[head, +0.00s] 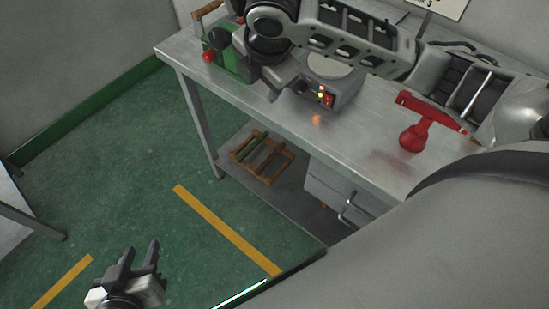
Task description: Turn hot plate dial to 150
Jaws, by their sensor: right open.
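The hot plate (346,90) stands on the metal workbench near its front edge. It has a round pale top, and its front panel shows a lit yellow light and a red switch. My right gripper (273,94) is just left of the hot plate's front, pointing down, and is open. My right arm covers the back of the hot plate. My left gripper (141,248) is low at the bottom left over the green floor, its fingers apart and empty.
A green device (228,60) with a red knob stands left of the hot plate. A red tool (413,137) stands on the workbench (375,130) to the right. A wooden rack (262,160) lies on the lower shelf beside a drawer unit (340,190).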

